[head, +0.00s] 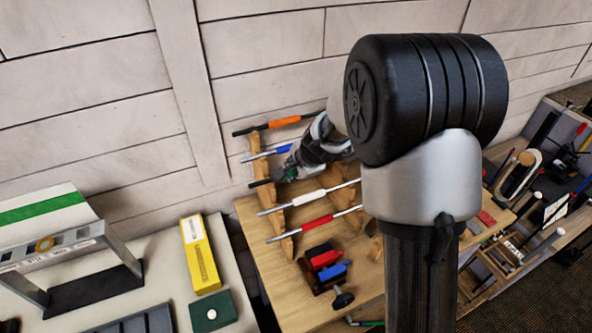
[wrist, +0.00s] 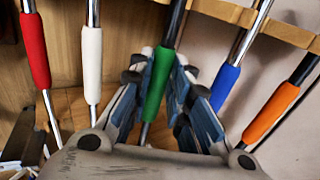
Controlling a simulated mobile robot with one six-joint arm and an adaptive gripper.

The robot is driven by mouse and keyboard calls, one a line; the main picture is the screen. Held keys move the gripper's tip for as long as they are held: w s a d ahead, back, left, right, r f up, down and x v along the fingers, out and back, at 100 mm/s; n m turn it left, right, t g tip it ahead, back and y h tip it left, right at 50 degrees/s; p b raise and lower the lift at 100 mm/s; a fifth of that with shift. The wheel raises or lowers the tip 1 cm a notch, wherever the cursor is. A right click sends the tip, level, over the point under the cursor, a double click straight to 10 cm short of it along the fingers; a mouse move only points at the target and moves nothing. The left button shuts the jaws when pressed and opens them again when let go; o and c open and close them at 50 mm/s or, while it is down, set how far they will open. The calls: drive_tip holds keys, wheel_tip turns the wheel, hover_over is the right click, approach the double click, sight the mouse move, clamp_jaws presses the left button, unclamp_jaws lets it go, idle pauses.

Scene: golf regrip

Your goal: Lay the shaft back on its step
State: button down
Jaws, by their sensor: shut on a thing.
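A stepped wooden rack (head: 282,222) carries several shafts with coloured grips. My gripper (head: 287,174) is shut on the green grip (wrist: 158,85) of one shaft, between the blue and white ones; its jaws (wrist: 155,85) flank the grip in the wrist view. The shaft's dark end (head: 260,183) sticks out left by the rack in the head view. I cannot tell whether this shaft touches its step. The orange grip (head: 284,121), blue grip (head: 284,148), white grip (head: 309,197) and red grip (head: 317,222) lie on the rack, and my gripper hides part of it.
The rack stands on a wooden table (head: 252,215) near a plank wall. Red and blue blocks (head: 327,262) lie in front of it. A left-hand bench holds a yellow box (head: 199,255) and a dark green box (head: 211,311). My arm blocks much of the right side.

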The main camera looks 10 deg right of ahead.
drive_tip(key=shift+f, duration=0.15)
drive_tip(key=c, duration=1.4)
unclamp_jaws()
drive_tip(key=v, duration=1.2)
